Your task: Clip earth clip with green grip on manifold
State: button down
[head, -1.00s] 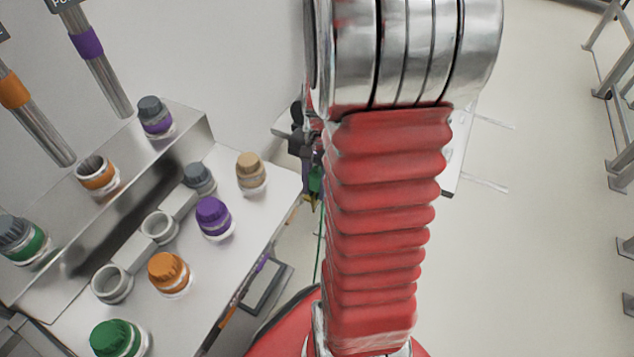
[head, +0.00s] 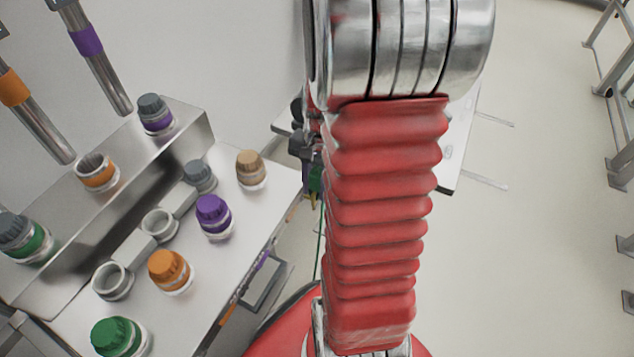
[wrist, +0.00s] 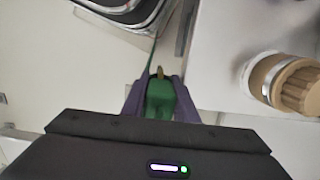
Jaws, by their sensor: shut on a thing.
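In the wrist view my gripper (wrist: 159,98) is shut on the green grip of the earth clip (wrist: 160,96). A brass-coloured tip shows at the far end of the clip, and a thin green cable runs from it. In the head view my arm mostly hides the gripper; a small green part of the clip (head: 315,181) shows at the arm's left edge. The manifold (head: 215,262) is the pale block with several capped ports at the left. Its tan-capped port (wrist: 285,82) is right of my gripper in the wrist view, apart from the clip.
Purple (head: 214,218), orange (head: 170,271) and green (head: 117,337) caps stand on the manifold. Metal pipes (head: 100,60) hang above it at the upper left. A pale table (head: 458,150) is partly hidden behind my arm. Open floor (head: 540,230) lies to the right.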

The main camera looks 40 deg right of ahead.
jog(key=shift+f, duration=0.15)
dwell(0.5)
jog(key=c, duration=1.4)
grip_release()
jog(key=shift+o, duration=0.3)
jog(key=shift+r, duration=0.2)
jog(key=r, duration=0.4)
jog(key=d+r, duration=0.1)
jog(key=r, duration=0.8)
jog(key=shift+w+d+r, duration=0.15)
jog(key=shift+w+d, duration=0.05)
jog(key=shift+d, duration=0.15)
